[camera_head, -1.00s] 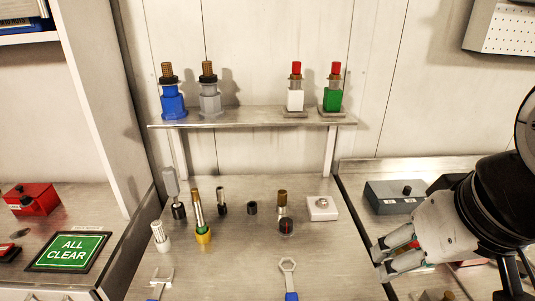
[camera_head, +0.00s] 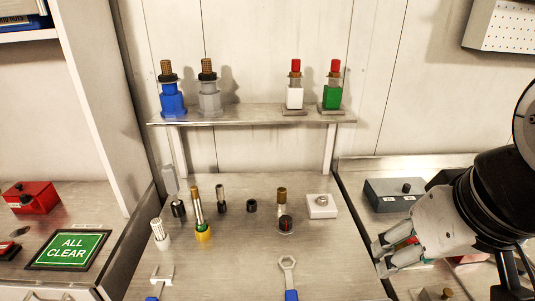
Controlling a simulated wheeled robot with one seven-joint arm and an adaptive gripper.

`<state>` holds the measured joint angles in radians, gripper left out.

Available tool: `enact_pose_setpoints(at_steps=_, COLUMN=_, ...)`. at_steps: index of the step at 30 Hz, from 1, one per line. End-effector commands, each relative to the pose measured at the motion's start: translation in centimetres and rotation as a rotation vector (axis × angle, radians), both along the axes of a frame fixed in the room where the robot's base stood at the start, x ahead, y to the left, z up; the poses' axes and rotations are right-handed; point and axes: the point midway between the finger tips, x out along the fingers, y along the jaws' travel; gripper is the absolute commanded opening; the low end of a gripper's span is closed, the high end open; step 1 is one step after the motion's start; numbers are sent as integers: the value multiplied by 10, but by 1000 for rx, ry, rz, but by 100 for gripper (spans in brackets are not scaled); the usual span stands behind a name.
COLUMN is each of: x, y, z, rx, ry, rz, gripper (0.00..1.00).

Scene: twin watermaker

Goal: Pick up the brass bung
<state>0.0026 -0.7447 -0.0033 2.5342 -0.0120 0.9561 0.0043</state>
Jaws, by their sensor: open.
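Several brass-coloured pieces show, and I cannot tell for sure which is the bung. A short brass cylinder (camera_head: 282,194) stands upright behind a dark round piece with a red mark (camera_head: 286,223) on the middle bench. A longer brass rod (camera_head: 196,199) leans in a yellow-based holder (camera_head: 202,233). My gripper (camera_head: 381,255) is at the lower right, right of the middle bench, well apart from these pieces. Its pale fingers are open, with red and green showing behind or between them. Whether anything touches the fingers is unclear.
A raised shelf (camera_head: 250,115) carries blue, grey, white and green fittings. A white block (camera_head: 321,206), a wrench (camera_head: 288,270) and a white finned piece (camera_head: 160,234) are on the bench. A grey box (camera_head: 394,195) stands on the right bench. The bench's front middle is fairly clear.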

Motion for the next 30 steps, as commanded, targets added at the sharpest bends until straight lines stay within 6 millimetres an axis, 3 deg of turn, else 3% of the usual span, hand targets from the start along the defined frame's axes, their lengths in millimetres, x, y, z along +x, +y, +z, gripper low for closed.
enact_pose_setpoints(at_steps=5, x=24, y=3, z=17, rx=32, ry=27, rz=-89, gripper=47)
enact_pose_setpoints(at_steps=10, x=75, y=12, z=41, rx=90, ry=77, rz=-277, gripper=47)
enact_pose_setpoints(at_steps=16, x=141, y=30, z=54, rx=158, ry=133, rz=-516, gripper=47)
enact_pose_setpoints(at_steps=23, x=219, y=55, z=46, rx=221, ry=192, rz=-797, gripper=47)
enact_pose_setpoints(at_steps=30, x=294, y=88, z=12, rx=274, ry=249, rz=-1102, gripper=47)
